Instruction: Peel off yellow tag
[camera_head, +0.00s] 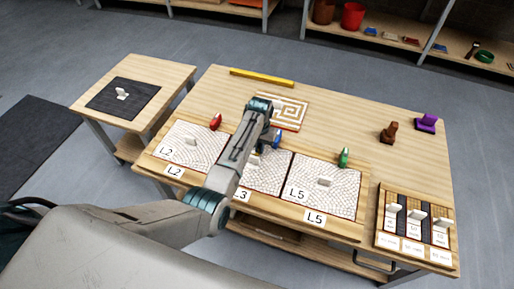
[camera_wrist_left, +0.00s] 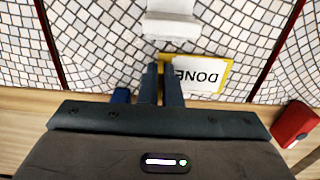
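The yellow tag (camera_wrist_left: 205,75) is a white card with a yellow border and the upside-down word DONE, lying at the edge of the middle mosaic panel in the left wrist view. My left gripper (camera_wrist_left: 161,68) has its two fingers close together at the tag's left edge, with yellow border showing between the fingertips. In the head view my left gripper (camera_head: 262,108) reaches over the middle panel (camera_head: 268,178), labelled L3, and the arm hides much of it. A white handle (camera_wrist_left: 172,22) stands on the panel just beyond the fingertips. My right gripper is not in view.
Panels L2 (camera_head: 205,145) and L5 (camera_head: 338,190) lie on either side. A red object (camera_head: 216,122), a blue one (camera_head: 277,139) and a green one (camera_head: 343,157) stand along the panels' far edge. Brown and purple objects sit at the right.

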